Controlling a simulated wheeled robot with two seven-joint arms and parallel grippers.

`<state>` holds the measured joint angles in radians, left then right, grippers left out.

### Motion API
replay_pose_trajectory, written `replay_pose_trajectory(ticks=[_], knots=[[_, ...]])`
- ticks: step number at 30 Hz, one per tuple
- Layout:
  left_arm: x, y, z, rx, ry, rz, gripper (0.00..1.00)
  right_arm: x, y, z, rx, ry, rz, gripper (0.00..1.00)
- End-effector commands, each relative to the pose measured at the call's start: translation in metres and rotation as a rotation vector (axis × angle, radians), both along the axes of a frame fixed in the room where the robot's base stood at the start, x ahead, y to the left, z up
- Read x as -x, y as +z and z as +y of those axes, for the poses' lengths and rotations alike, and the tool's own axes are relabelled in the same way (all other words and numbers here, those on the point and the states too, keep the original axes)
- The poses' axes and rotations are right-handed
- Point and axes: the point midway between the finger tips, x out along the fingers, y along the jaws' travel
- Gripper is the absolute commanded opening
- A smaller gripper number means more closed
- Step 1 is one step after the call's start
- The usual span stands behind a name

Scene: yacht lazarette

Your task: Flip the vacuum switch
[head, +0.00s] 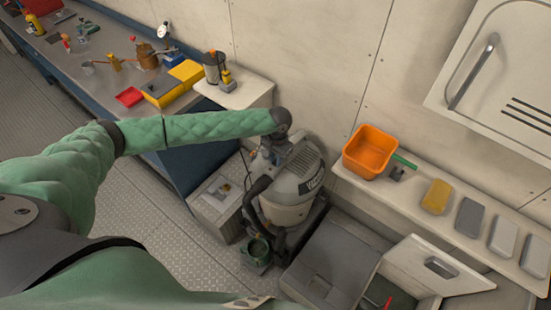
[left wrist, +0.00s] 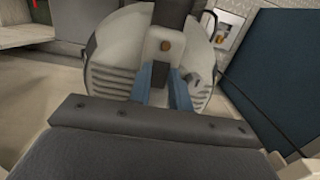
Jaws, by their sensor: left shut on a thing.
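The grey shop vacuum (head: 294,185) stands on the floor by the wall, its dark hose curling down its left side. My left arm reaches across to it, with the left gripper (head: 281,122) at the top of the vacuum; the fingertips are hidden in the head view. In the left wrist view, the pale vacuum top (left wrist: 115,65) is close ahead. My left gripper (left wrist: 160,92) has its two blue-grey fingers around a narrow dark part (left wrist: 160,72), below a plate with a brown round button. I cannot tell for certain whether this part is the switch. My right gripper is out of view.
A grey box (head: 215,205) stands left of the vacuum. An orange bin (head: 369,152) and several pads line the shelf (head: 400,195) at right. A grey locker lid (head: 330,270) lies in front. The workbench (head: 105,70) with tools runs along the back left.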

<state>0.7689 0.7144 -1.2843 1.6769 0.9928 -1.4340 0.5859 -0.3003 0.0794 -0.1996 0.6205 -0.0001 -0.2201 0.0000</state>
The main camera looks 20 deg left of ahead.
Motion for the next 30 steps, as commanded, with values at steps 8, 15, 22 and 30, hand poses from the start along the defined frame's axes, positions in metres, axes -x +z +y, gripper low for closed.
replay_pose_trajectory(ticks=[8, 15, 22, 30], knots=[[-0.0084, 0.0002, -0.0045, -0.072, 0.003, 0.205, 0.0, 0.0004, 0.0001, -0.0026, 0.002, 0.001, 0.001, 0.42], [-0.0116, -0.0003, -0.0052, -0.114, 0.001, 0.324, 0.0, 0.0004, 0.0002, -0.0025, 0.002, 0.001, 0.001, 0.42], [-0.0115, -0.0001, -0.0047, -0.121, 0.0, 0.342, 0.0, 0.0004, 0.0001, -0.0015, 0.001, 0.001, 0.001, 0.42], [-0.0114, -0.0002, -0.0048, -0.12, 0.0, 0.341, 0.42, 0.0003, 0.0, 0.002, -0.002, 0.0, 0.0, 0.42]])
